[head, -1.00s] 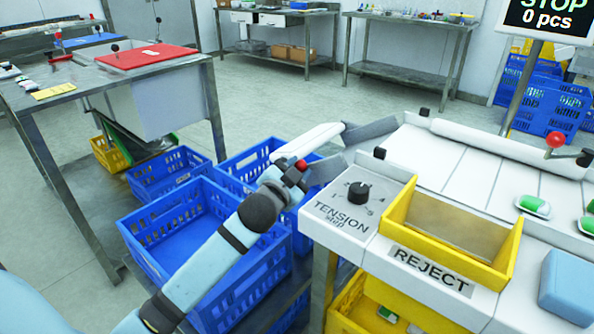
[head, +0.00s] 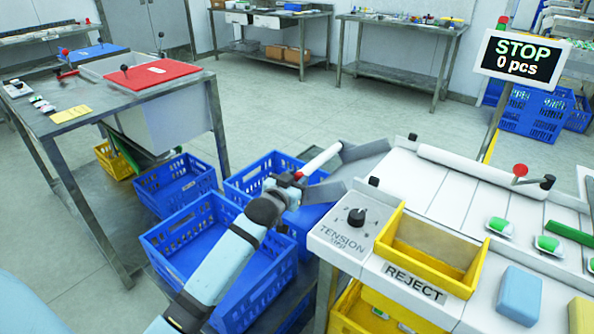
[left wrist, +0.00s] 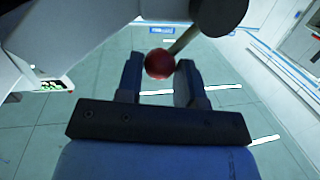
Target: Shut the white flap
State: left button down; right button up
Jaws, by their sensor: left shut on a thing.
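The white flap (head: 320,160) shows nearly edge-on as a narrow white bar at the grey chute (head: 362,150), at the left end of the conveyor. My left gripper (head: 290,180) is beside the flap's near end, at a small red knob (head: 298,175). In the left wrist view the red knob (left wrist: 160,64) sits between the two fingers, on a thin rod from a dark round hub (left wrist: 218,14). The gripper is shut on this knob. Whether the flap touches the chute plates I cannot tell. My right gripper is not in view.
Blue crates (head: 220,240) stand below my left arm. A yellow reject bin (head: 430,245) and a tension dial (head: 356,217) are right of the chute. A steel table (head: 60,110) with a red-lidded bin stands at the left.

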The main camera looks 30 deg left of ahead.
pick_arm(q)
jog(key=shift+w+a+r+n+g+h+p, duration=0.1)
jog(key=shift+a+r+n+g+h+p, duration=0.2)
jog(key=shift+a+n+p, duration=0.7)
jog(key=shift+a+r+n+g+h+p, duration=0.1)
jog(key=shift+a+n+h+p, duration=0.2)
jog(key=shift+n+p, duration=1.45)
jog(key=shift+w+a+r+n+g+h+p, duration=0.15)
jog(key=shift+a+n+h+p, duration=0.35)
jog(key=shift+p, duration=1.6)
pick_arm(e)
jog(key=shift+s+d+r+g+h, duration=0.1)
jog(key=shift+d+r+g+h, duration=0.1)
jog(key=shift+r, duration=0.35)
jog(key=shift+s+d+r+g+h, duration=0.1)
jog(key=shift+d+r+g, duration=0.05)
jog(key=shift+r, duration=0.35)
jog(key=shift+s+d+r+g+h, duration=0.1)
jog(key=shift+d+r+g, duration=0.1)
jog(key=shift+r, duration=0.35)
pick_arm(q)
jog(key=shift+s+a+r, duration=0.1)
jog(key=shift+a, duration=0.05)
jog(key=c, duration=0.9)
grip_release()
jog(key=shift+o, duration=0.6)
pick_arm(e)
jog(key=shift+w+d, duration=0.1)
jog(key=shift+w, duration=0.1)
